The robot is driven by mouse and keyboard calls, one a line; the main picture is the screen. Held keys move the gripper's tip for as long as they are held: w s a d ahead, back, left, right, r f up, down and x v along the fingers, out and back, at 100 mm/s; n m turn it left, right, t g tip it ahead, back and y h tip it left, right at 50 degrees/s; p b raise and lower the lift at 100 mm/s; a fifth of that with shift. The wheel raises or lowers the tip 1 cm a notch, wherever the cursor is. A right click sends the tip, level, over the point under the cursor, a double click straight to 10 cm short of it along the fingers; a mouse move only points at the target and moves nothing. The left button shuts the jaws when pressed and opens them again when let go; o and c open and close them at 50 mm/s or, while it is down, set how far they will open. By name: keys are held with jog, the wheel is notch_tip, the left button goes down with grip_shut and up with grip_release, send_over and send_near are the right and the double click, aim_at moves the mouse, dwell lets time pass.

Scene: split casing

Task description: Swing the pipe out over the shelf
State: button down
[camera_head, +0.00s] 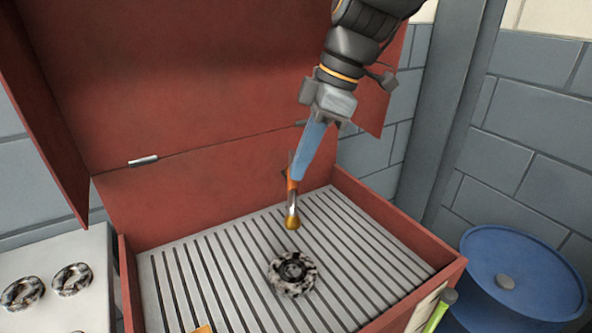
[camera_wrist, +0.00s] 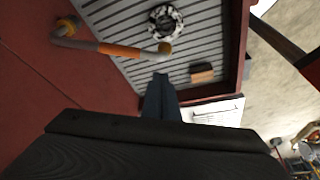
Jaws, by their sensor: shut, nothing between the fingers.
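The pipe (camera_head: 292,203) has an orange sleeve, a bare metal stretch and a brass end. In the wrist view the pipe (camera_wrist: 118,50) runs from a brass joint at the red back wall out over the slats, its free end above them. The slatted grey shelf (camera_head: 215,272) forms the floor of the open red casing. My gripper (camera_head: 299,178) is shut and empty, blue fingers pointing down, and hides part of the pipe in the head view. In the wrist view my gripper (camera_wrist: 160,78) is close to the pipe's free end with a small gap between in the picture.
A speckled ring (camera_head: 292,273) and a small wooden block (camera_wrist: 202,73) lie on the slats. The raised red lid (camera_head: 180,70) stands behind. A pale table (camera_head: 65,260) with speckled rings is at left. A blue drum (camera_head: 520,285) stands at right.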

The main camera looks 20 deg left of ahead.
jog(key=shift+p+v, duration=0.35)
jog(key=shift+v, duration=0.8)
jog(key=shift+d+f, duration=0.1)
jog(key=w+d+f+m+t+h, duration=0.1)
jog(key=d+f+m, duration=0.5)
jog(key=d, duration=0.4)
jog(key=w+d+f+m+t+h, duration=0.1)
jog(key=d+f+m, duration=0.5)
jog(key=d, duration=0.3)
jog(key=s+d+f+m+h, duration=0.1)
jog(key=s+d+f+m, duration=0.2)
jog(key=d+m, duration=0.2)
jog(key=s+d+f+m, duration=0.3)
jog(key=d+f+m, duration=0.1)
jog(key=d, duration=0.4)
jog(key=shift+s+d+m+h, duration=0.3)
jog(key=shift+m+h, duration=0.1)
jog(key=shift+m, duration=0.1)
jog(key=shift+f, duration=0.15)
